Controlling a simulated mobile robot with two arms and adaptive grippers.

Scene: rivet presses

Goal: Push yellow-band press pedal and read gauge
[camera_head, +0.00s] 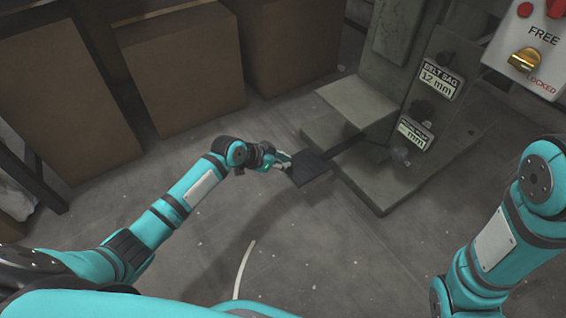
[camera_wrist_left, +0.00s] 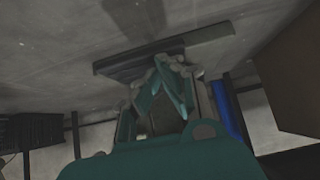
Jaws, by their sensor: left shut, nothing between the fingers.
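The black pedal plate (camera_head: 311,168) juts out on a dark bar from the base of the grey press (camera_head: 384,130). My left gripper (camera_head: 287,161) is shut and empty, with its fingertips right at the pedal's left edge. I cannot tell whether they touch it. In the left wrist view the closed fingers (camera_wrist_left: 178,85) are in front of a dark flat bar (camera_wrist_left: 135,65), which looks like the pedal's edge. No gauge and no yellow band show. My right arm comes in at the right edge; its gripper is out of view.
A control box (camera_head: 540,42) with a yellow knob and the words FREE and LOCKED hangs at top right. Labels, one reading BELT BAG 12 mm (camera_head: 440,78), are on the press. Brown boxes (camera_head: 180,65) line the back left.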

